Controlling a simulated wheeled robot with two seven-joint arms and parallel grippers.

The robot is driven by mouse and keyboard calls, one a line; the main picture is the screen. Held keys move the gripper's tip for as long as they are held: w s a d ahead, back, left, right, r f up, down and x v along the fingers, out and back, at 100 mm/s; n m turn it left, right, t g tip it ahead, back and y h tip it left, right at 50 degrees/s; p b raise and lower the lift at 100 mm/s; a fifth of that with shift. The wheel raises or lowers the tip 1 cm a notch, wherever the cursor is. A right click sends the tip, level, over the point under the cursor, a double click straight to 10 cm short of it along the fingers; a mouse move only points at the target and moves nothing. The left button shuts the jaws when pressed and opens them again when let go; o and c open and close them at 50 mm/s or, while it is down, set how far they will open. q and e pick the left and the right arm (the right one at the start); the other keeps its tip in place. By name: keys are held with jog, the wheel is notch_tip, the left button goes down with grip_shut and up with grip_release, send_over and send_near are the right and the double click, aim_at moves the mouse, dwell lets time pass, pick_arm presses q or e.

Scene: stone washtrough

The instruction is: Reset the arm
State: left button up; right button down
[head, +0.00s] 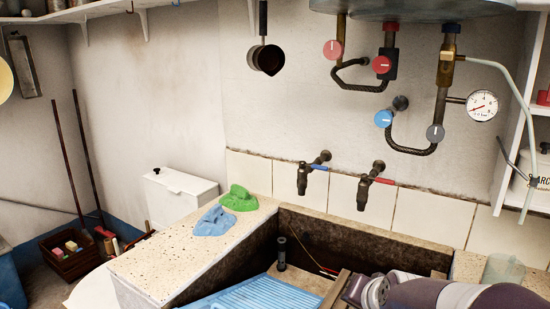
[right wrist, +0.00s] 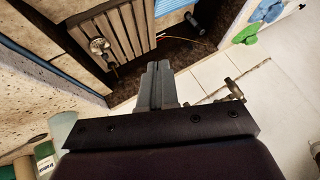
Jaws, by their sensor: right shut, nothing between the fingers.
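My right arm (head: 455,294) comes in at the lower right of the head view, over the right side of the stone trough (head: 345,230). Its fingers are not clear there. In the right wrist view my right gripper (right wrist: 157,72) is shut with nothing between its fingers. It points toward the trough, with the wooden slatted rack (right wrist: 110,42) beyond it to the left. My left gripper is not in view.
A green cloth (head: 239,198) and a blue cloth (head: 212,221) lie on the trough's left ledge. A blue washboard (head: 255,297) lies in the trough. Two taps (head: 312,172) project from the tiled wall. A clear glass (head: 503,269) stands at the right.

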jog(key=s+d+f+n+g, duration=0.1)
jog(key=s+f+n+g, duration=0.25)
jog(key=s+f, duration=0.45)
jog(key=s+d+f+n+g, duration=0.1)
jog(key=s+f+n+g, duration=0.25)
jog(key=s+f, duration=0.45)
notch_tip(320, 180, up, 18)
jog(key=s+p, duration=0.1)
jog(key=p, duration=1.4)
jog(key=shift+s+a+m+h, duration=0.2)
jog(key=shift+s+m+h, duration=0.1)
jog(key=shift+h, duration=0.1)
